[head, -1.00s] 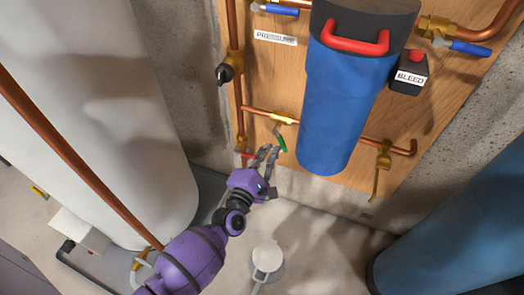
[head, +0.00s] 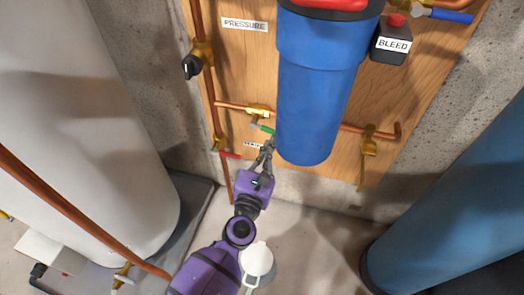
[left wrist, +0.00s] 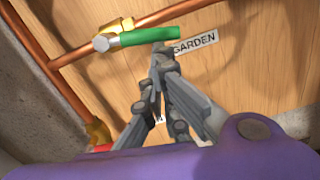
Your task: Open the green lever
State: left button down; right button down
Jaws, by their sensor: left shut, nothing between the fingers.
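The green lever (head: 267,130) sits on a brass valve (head: 259,111) in a thin copper pipe on the wooden panel. It points right, roughly along the pipe. In the left wrist view the green lever (left wrist: 150,36) shows its whole handle, above a GARDEN label (left wrist: 195,43) partly hidden by my fingers. My left gripper (head: 268,144) is shut and empty, its tips just below the lever's free end. In the left wrist view the left gripper's fingertips (left wrist: 163,55) nearly meet the handle; I cannot tell whether they touch. My right gripper is not in view.
A blue filter housing (head: 318,95) hangs close to the right of my gripper. A red lever (head: 230,155) sits on the pipe to its left. A white tank (head: 85,120) stands left and a blue tank (head: 450,210) right.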

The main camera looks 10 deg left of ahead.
pick_arm(q)
jog(key=shift+d+r+n, duration=0.4)
jog(key=shift+r+n, duration=0.2)
jog(key=shift+n, duration=0.5)
jog(key=s, duration=1.2)
jog(key=shift+f, duration=0.35)
jog(key=shift+a, duration=0.1)
